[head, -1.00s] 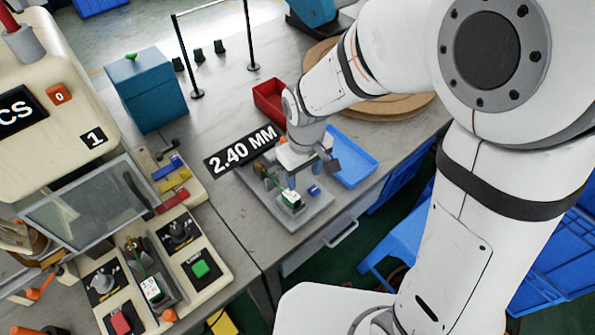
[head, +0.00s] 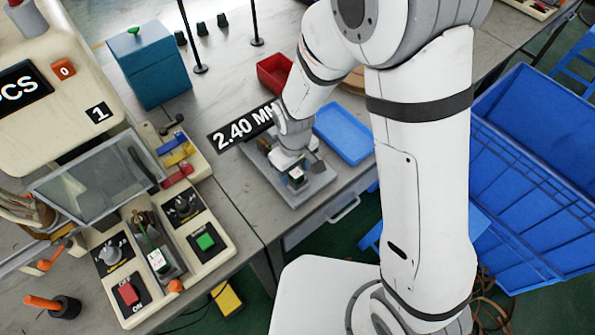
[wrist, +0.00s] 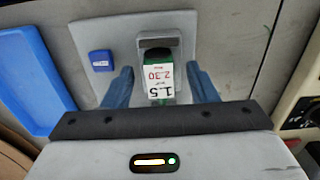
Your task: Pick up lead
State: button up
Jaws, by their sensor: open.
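A lead (wrist: 160,80) with a white tag reading 1.5 and 2.30 sits in a grey holder on a grey plate (wrist: 118,28) in the wrist view. A bit of green shows below its tag. My gripper (wrist: 159,69) is open, with one blue finger on each side of the lead and a gap to each. In the head view my gripper (head: 292,170) is over the plate and covers most of this lead (head: 297,175). Another tagged green lead (head: 155,258) lies in the machine's holder at the left.
A small blue block (wrist: 101,61) sits on the plate beside the holder. A blue tray (head: 345,132) and a red bin (head: 273,73) stand close by. A sign reading 2.40 MM (head: 243,128) is behind the plate. The moulding machine (head: 215,265) stands at the left.

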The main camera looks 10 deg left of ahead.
jog(key=c, duration=1.1)
jog(key=shift+r, duration=0.1)
